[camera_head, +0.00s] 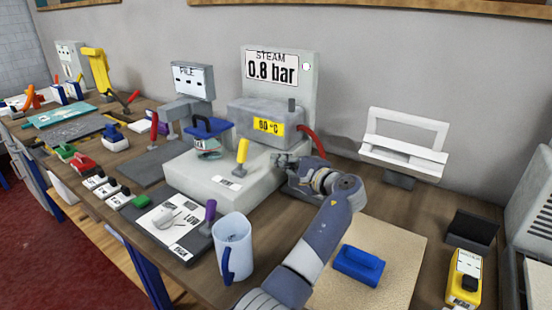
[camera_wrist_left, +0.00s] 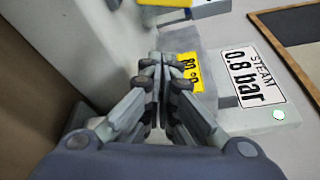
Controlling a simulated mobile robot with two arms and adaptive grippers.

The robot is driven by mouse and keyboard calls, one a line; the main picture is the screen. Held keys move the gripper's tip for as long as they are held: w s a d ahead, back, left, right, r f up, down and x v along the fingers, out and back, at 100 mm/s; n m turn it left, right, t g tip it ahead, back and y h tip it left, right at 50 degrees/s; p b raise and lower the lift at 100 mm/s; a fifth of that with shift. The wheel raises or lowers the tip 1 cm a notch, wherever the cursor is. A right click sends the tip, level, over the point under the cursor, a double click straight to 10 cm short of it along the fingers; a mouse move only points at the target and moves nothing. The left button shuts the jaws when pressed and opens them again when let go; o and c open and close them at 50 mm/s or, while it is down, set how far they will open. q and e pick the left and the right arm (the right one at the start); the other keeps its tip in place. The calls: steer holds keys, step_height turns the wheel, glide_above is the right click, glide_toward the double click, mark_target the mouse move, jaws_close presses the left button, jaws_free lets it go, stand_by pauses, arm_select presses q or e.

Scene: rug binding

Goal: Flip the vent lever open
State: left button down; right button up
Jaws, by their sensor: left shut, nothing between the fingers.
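A grey steam unit (camera_head: 258,112) stands against the wall with a "STEAM 0.8 bar" sign (camera_head: 271,68) and a yellow "80 °C" label. A yellow lever (camera_head: 242,152) stands up, slightly tilted, on its pale base (camera_head: 195,178). A red curved handle (camera_head: 310,138) is on the unit's right side. No readable name marks which one is the vent lever. My left gripper (camera_head: 277,160) is shut and empty, low in front of the unit, right of the yellow lever and apart from it. In the left wrist view its closed fingers (camera_wrist_left: 160,75) overlap the "80 °C" label (camera_wrist_left: 187,72).
A blue-handled item (camera_head: 207,130) stands left of the unit. A pale mug (camera_head: 232,245) and a purple-handled tool (camera_head: 208,215) are at the front. A blue block (camera_head: 358,264) lies on a tan mat (camera_head: 395,240) at right. A white stand (camera_head: 402,150) is behind it.

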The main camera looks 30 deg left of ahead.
mark_target(243, 151)
arm_select(q)
steer(key=p+x, duration=0.1)
steer(key=x, duration=0.7)
steer(key=shift+a, duration=0.25)
steer(key=shift+s+r, duration=0.15)
steer(key=shift+s, duration=0.25)
steer(key=shift+s+r+p, duration=0.25)
steer(key=shift+s+p, duration=0.2)
steer(key=shift+s, duration=0.2)
steer(key=shift+s+r+p, duration=0.3)
steer(key=shift+s+p, duration=0.1)
steer(key=shift+s, duration=0.4)
steer(key=shift+s, duration=0.1)
